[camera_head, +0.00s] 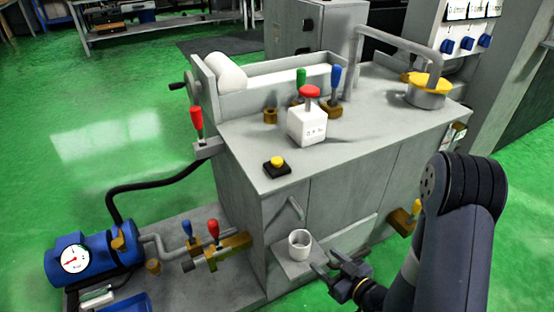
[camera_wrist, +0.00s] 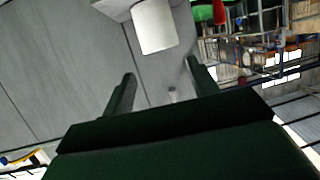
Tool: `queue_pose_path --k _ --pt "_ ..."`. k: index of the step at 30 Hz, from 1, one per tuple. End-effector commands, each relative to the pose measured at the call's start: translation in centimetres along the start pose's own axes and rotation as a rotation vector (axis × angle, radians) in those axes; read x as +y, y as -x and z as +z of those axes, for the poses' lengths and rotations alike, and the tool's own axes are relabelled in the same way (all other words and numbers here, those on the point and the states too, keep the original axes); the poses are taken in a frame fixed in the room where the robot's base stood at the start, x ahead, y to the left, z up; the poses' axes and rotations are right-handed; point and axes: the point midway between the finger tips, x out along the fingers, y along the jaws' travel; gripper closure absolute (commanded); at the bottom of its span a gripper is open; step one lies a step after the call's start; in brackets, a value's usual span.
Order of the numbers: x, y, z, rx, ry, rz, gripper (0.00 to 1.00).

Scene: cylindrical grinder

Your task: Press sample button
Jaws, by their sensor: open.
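A yellow push button on a black square base (camera_head: 277,164) sits on the front left corner of the grey machine top. A white box with a red knob on top (camera_head: 309,121) stands behind it; its lettering is too small to read. I cannot tell from labels which is the sample button. A white cup (camera_head: 300,243) stands on a small low shelf (camera_head: 288,268) at the machine's front; it also shows in the wrist view (camera_wrist: 154,27). My gripper (camera_head: 327,261) is open and empty, just right of the cup and apart from it, well below the yellow button.
A grey handle (camera_head: 295,207) sticks out of the front above the cup. A yellow-rimmed pot (camera_head: 427,91) with a bent pipe is at the right. A blue pump (camera_head: 85,259) is at lower left.

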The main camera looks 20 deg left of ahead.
Motion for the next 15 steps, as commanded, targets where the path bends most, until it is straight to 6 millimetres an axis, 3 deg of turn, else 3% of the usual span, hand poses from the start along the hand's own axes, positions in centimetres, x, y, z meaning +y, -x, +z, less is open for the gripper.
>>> queue_pose_path --k 15 --pt "0.0 0.0 0.0 0.0 0.0 0.0 0.87"
